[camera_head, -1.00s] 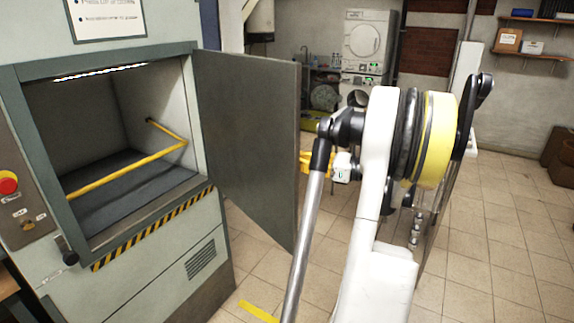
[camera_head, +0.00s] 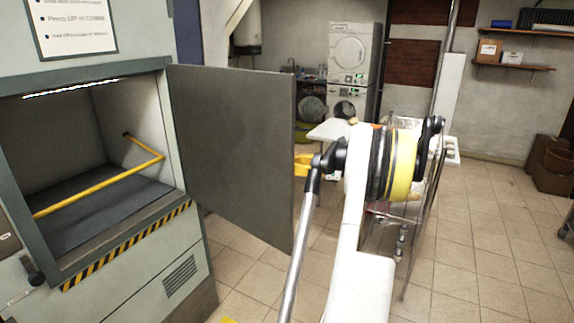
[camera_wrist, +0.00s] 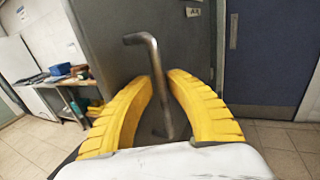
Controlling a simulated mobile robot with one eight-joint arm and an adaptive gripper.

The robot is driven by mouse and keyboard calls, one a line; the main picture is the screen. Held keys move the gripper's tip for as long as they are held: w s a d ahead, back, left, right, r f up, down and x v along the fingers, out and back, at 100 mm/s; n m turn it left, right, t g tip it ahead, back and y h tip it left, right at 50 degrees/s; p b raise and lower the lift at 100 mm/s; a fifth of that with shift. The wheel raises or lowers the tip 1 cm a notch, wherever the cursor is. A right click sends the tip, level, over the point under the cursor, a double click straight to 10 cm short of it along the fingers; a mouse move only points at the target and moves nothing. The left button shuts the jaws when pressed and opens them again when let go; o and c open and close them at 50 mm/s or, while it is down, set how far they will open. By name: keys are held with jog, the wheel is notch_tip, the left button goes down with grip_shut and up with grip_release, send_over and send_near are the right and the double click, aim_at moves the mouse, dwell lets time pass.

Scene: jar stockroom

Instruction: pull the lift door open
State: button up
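The lift door (camera_head: 235,150) is a flat dark grey panel. It stands swung well out from the lift's lit opening, hinged at the opening's right edge. In the wrist view the door (camera_wrist: 110,35) fills the middle. Its handle (camera_wrist: 154,62) is a bent metal bar. My gripper (camera_wrist: 161,80) has its two yellow fingers drawn in on either side of this bar, with the tips close against it. In the head view my gripper (camera_head: 303,164) shows as a little yellow at the door's free edge. The handle is hidden there behind the door.
The lift (camera_head: 150,245) has a yellow bar (camera_head: 100,184) inside. A metal rack or cart (camera_head: 405,225) stands beyond my arm. A stacked washer and dryer (camera_head: 350,65) are at the back. Tiled floor (camera_head: 480,250) is clear on the right. A blue door (camera_wrist: 266,50) is in the wrist view.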

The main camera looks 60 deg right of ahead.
jog(key=shift+o, duration=1)
jog(key=shift+s, duration=0.2)
jog(key=shift+w, duration=0.15)
jog(key=v, duration=1.2)
